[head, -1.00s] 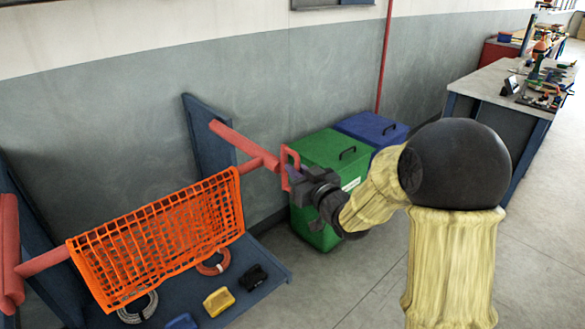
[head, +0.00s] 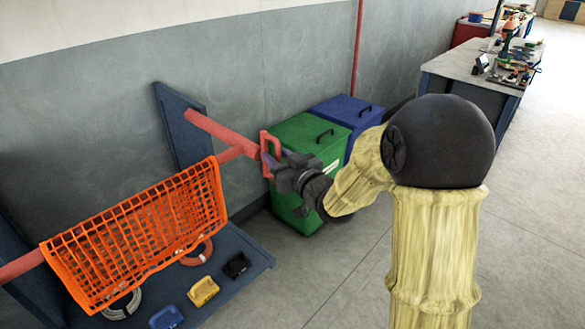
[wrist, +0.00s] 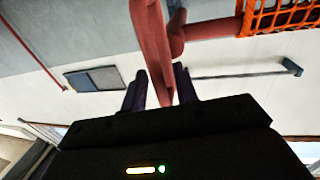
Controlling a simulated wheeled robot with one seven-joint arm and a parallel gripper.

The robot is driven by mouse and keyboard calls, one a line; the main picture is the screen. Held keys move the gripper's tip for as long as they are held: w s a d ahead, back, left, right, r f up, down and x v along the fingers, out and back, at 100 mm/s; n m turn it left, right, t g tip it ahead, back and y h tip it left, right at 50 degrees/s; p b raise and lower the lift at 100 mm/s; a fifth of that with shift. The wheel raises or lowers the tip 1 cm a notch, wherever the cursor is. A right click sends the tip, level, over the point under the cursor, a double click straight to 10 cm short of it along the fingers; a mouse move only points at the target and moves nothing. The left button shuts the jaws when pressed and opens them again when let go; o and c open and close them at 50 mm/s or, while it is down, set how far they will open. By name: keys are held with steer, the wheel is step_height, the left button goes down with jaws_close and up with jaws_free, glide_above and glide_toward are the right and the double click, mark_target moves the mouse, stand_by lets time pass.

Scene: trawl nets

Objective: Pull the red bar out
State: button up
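The red bar (head: 234,154) runs sideways through the top of the orange net (head: 140,230), which hangs from it. Its right end has a red loop handle (head: 270,155) and lies across a red support arm (head: 208,127) on the blue stand. My gripper (head: 276,163) is at this handle, to the right of the net. The bar's left end runs out of the head view.
A green bin (head: 305,145) and a blue bin (head: 345,113) stand behind my gripper. The stand's blue base (head: 215,290) holds coils and small blocks. A workbench (head: 470,65) is at the far right. The floor in front is clear.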

steer(key=b+v, duration=0.7)
steer(key=v, duration=1)
steer(key=shift+b, duration=0.3)
steer(key=shift+d, duration=0.1)
steer(key=w+d+f+m+g+h, duration=0.1)
steer(key=d+f+m+g+h, duration=0.1)
steer(key=d+f+h, duration=0.3)
steer(key=d+f+m+g+h, duration=0.2)
steer(key=f+m+h, duration=0.15)
steer(key=f, duration=0.35)
steer(key=s+f+m+g+h, duration=0.1)
steer(key=s+f+g+h, duration=0.1)
steer(key=s+f+g, duration=0.75)
step_height(320, 180, up, 26)
steer(key=s+t+p, duration=0.1)
steer(key=s+p, duration=0.1)
steer(key=p, duration=2.4)
steer(key=shift+a+y+p, duration=0.3)
steer(key=shift+a+y, duration=0.05)
steer(key=shift+a, duration=0.15)
